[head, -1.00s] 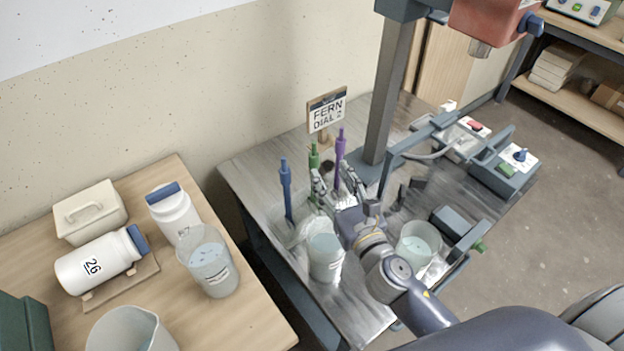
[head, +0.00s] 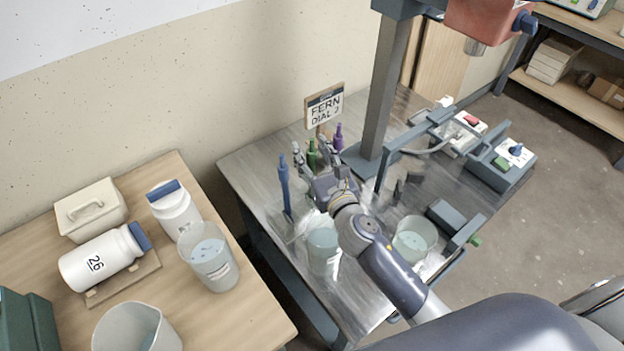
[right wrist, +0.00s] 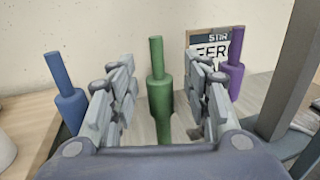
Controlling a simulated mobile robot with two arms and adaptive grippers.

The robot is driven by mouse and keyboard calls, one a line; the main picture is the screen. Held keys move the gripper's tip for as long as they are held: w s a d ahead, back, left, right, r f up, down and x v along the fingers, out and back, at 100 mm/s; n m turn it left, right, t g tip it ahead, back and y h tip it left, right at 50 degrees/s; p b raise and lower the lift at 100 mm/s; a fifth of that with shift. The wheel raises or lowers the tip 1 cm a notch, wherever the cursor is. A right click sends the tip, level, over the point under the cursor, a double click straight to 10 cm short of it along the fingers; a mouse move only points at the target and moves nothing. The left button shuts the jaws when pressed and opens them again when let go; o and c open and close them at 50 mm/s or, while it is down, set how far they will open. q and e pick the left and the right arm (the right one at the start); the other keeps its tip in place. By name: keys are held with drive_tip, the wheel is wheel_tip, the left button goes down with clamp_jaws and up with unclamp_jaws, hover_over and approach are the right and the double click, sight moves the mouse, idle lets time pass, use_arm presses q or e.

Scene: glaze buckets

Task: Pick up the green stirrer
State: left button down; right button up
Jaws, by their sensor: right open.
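The green stirrer (head: 311,155) stands upright on the metal table, between the blue stirrer (head: 284,185) and the purple stirrer (head: 338,138). My right gripper (head: 313,158) is open around its height, with the fingers on either side of it. In the right wrist view the green stirrer (right wrist: 160,90) is centred between the spread fingertips of my right gripper (right wrist: 160,95), with a gap on both sides. The blue stirrer (right wrist: 64,95) is outside the left finger and the purple stirrer (right wrist: 235,75) outside the right finger. The green stirrer's lower part is hidden in the head view. My left gripper is not in view.
A sign reading FERN DIAL 2 (head: 324,106) stands behind the stirrers. A grey post (head: 380,90) rises to their right. Clear buckets (head: 322,250) and (head: 414,240) stand in front. A wooden table (head: 225,320) with jars is at left.

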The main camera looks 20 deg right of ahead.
clamp_jaws()
use_arm(q)
drive_tip(key=shift+s, duration=0.4)
